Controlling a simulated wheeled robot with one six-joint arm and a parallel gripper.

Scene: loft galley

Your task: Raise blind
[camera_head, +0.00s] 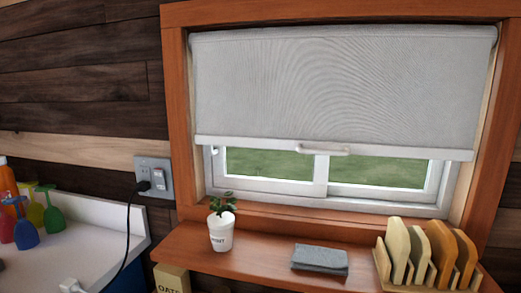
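A light grey roller blind (330,90) hangs in the orange-brown wooden window frame (177,110). It covers the upper part of the window. Its white bottom bar (255,145) has a small pale handle (323,149) near the middle. Below the bar, the white-framed window panes (268,163) show green grass outside. My gripper is not in this view.
A wooden sill shelf (255,250) holds a small potted plant (221,232), a folded grey cloth (320,259) and a wooden rack (384,265) with boards. A black cord (128,225) hangs from the wall outlet (153,178).

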